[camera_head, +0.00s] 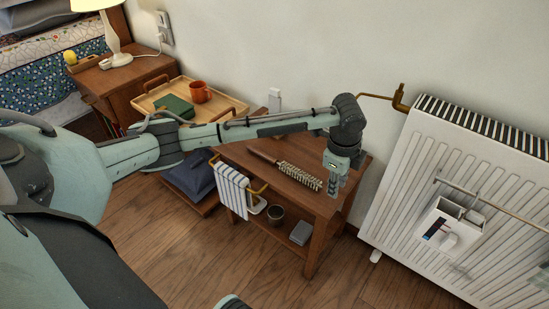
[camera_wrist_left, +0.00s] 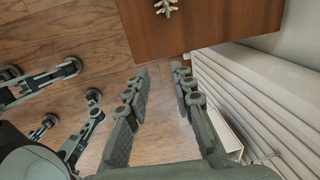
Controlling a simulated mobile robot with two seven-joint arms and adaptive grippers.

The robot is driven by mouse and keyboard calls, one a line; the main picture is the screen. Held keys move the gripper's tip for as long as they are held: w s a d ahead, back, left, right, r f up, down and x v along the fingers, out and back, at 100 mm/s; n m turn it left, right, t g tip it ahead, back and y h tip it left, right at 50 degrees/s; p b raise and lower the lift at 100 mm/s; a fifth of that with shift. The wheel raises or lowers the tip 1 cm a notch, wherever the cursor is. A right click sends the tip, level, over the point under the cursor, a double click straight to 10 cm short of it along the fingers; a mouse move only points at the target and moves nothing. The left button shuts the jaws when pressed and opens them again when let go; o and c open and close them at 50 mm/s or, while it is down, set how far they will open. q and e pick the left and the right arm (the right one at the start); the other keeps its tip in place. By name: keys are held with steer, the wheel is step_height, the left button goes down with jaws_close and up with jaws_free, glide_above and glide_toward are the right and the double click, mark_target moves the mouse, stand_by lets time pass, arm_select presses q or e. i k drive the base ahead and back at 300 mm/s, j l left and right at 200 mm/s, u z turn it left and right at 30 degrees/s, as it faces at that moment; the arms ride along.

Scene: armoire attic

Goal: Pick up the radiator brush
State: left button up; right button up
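The radiator brush (camera_head: 300,176) lies flat on the top of a wooden side table (camera_head: 235,156). It has a pale bristled head toward the right and a dark handle toward the back left. In the left wrist view only the tip of its bristled head (camera_wrist_left: 166,7) shows at the top edge; the rest is out of frame. My left gripper (camera_head: 336,186) hangs fingers down at the table's right end, right of the bristled head and apart from it. In the left wrist view its two fingers (camera_wrist_left: 162,71) are spread with nothing between them. My right gripper is not seen.
A white radiator (camera_head: 400,165) stands close right of the table, with a white holder (camera_head: 446,228) hung on it. A striped towel (camera_head: 232,190) hangs on the table's front rail. A lower shelf holds a cup (camera_head: 275,214). A tray (camera_head: 160,97) with a red mug stands behind left.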

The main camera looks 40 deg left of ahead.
mark_target(263, 154)
steer(key=j, duration=0.7)
steer(key=i+j, duration=0.1)
steer(key=j, duration=0.55)
